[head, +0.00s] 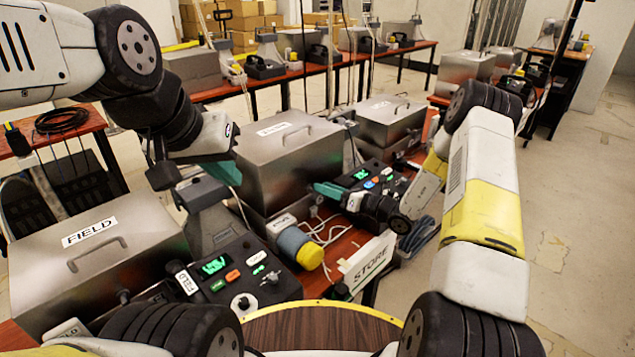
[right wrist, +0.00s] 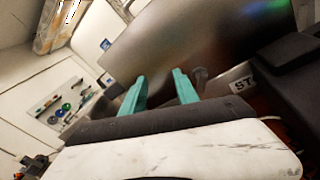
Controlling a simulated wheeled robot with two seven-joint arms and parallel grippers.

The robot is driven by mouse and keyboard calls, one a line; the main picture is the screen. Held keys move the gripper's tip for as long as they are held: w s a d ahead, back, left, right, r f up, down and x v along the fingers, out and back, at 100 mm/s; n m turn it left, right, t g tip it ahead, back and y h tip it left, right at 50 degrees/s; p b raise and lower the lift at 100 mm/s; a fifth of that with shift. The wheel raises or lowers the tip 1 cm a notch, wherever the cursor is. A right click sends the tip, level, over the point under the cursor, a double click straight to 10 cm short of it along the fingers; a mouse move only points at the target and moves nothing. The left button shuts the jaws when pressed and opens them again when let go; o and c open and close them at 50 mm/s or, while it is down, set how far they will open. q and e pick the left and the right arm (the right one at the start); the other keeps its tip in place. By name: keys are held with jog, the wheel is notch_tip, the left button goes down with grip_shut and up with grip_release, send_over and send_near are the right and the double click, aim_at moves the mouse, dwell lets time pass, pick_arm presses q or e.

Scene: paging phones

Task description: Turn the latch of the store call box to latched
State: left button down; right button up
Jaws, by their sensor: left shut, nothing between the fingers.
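The store call box (head: 290,165) is a steel box with a handled lid and a label on top, in the middle of the head view. Its steel wall (right wrist: 185,40) fills the upper middle of the right wrist view, with a tag reading "ST" (right wrist: 243,84). A small dark knob (right wrist: 200,74), apparently the latch, sits just right of the right finger there. My right gripper (right wrist: 160,88) has its teal fingers apart; in the head view it (head: 328,191) is at the box's front right and hides the latch. My left gripper (head: 226,170) is shut and empty, left of the box.
The FIELD box (head: 95,255) and its keypad console (head: 240,275) stand at the front left. A grey-yellow cylinder (head: 300,247), white cables and a STORE sign (head: 368,262) are near my right arm. Another steel box (head: 390,122) stands behind. Open floor lies to the right.

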aim_at(319, 194)
notch_tip(319, 194, down, 7)
jog(key=w+d+m+t+h, duration=0.2)
jog(key=m+t, duration=0.1)
jog(key=m, duration=0.2)
jog(key=x, duration=0.7)
jog(key=shift+w+d+f, duration=0.1)
jog(key=shift+w, duration=0.2)
grip_shut()
